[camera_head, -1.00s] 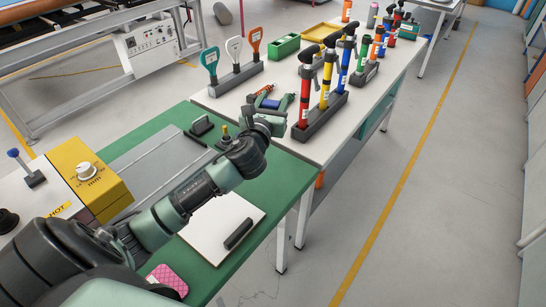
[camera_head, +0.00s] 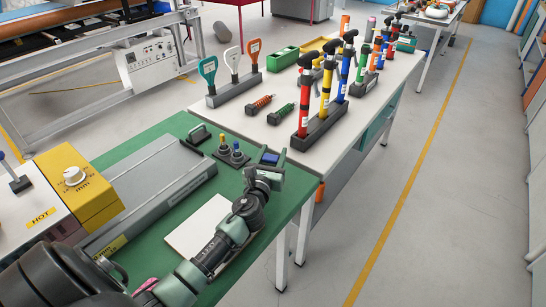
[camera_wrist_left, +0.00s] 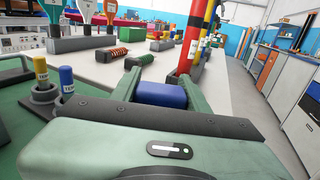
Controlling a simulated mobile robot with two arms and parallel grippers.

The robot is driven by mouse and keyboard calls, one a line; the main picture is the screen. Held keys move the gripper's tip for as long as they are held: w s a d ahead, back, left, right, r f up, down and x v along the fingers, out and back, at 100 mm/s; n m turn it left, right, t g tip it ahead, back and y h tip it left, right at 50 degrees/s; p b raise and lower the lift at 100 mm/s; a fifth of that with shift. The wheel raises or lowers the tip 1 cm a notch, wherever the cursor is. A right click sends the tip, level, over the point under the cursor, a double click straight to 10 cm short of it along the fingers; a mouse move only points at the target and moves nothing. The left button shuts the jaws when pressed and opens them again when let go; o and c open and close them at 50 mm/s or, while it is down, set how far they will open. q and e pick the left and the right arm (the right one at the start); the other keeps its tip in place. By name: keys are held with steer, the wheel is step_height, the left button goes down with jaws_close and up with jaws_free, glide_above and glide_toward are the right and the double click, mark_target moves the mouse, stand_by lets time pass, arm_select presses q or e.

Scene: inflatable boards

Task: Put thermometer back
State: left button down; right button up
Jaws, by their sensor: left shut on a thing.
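My left gripper (camera_head: 270,164) is above the far right corner of the green table (camera_head: 160,138). Its green fingers are shut on a blue, box-shaped thing (camera_head: 269,158), which also shows between the fingers in the left wrist view (camera_wrist_left: 162,95). I cannot tell for sure that this is the thermometer. A yellow-topped plug (camera_head: 224,143) and a blue-topped plug (camera_head: 236,148) stand in dark round holders left of the gripper, apart from it. My right gripper is not in view.
The white table (camera_head: 225,118) beyond holds two coil-like pieces, a rack of colored hand pumps (camera_head: 320,130) and a rack of handles (camera_head: 234,88). A grey press plate (camera_head: 150,195) and yellow control box (camera_head: 85,185) stand left. The aisle at right is clear.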

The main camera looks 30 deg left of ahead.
arm_select(q)
steer(key=c, duration=0.7)
jaws_free()
steer(key=shift+r, duration=0.15)
steer(key=shift+s, duration=0.35)
steer(key=p+v, duration=0.1)
steer(key=v, duration=1)
steer(key=shift+s+d, duration=0.1)
steer(key=shift+s, duration=0.1)
